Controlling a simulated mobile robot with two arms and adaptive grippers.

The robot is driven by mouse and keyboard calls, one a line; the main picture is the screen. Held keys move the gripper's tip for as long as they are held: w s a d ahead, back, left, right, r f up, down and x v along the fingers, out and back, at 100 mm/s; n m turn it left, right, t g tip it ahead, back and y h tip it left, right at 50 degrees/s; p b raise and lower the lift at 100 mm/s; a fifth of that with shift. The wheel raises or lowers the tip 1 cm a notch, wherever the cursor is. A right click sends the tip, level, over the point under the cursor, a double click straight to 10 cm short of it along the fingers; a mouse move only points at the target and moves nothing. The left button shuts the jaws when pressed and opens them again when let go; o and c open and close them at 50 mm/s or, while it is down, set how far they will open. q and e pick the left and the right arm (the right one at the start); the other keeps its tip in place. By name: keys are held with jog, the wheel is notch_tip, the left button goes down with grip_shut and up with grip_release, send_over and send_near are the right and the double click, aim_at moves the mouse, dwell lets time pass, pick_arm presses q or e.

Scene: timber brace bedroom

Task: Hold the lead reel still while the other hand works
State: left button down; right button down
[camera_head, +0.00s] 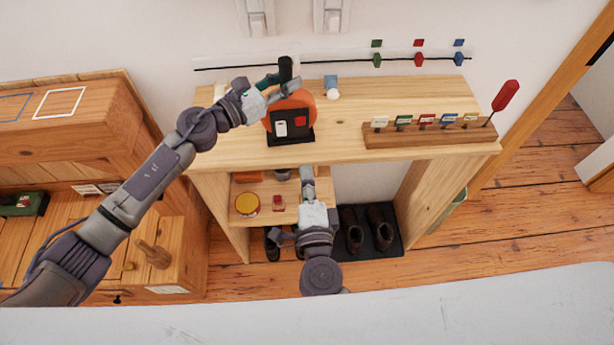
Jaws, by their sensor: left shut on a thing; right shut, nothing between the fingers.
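The lead reel (303,102) has an orange disc, a black stand with a white and a red patch on its front, and a dark upright grip at its top. It stands upright on the wooden bench top. My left gripper (273,90) reaches in from the left and is shut on the reel's upper left side. The fingers hide part of the disc, and the exact contact is hard to see. My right gripper (308,174) is shut and empty, lower down, in front of the bench's front edge and over the lower shelf.
A wooden rack (430,134) with several coloured tags and a red-handled tool (506,95) stand on the right. A white-and-blue item (332,90) sits behind the reel. Boots (381,227) stand below. The bench's front middle is clear.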

pick_arm(q)
jog(key=shift+a+f, duration=0.1)
jog(key=shift+f, duration=0.05)
pick_arm(e)
jog(key=shift+s, duration=0.3)
pick_arm(q)
jog(key=c, duration=0.8)
grip_release()
jog(key=shift+a, duration=0.1)
pick_arm(e)
jog(key=shift+a, duration=0.1)
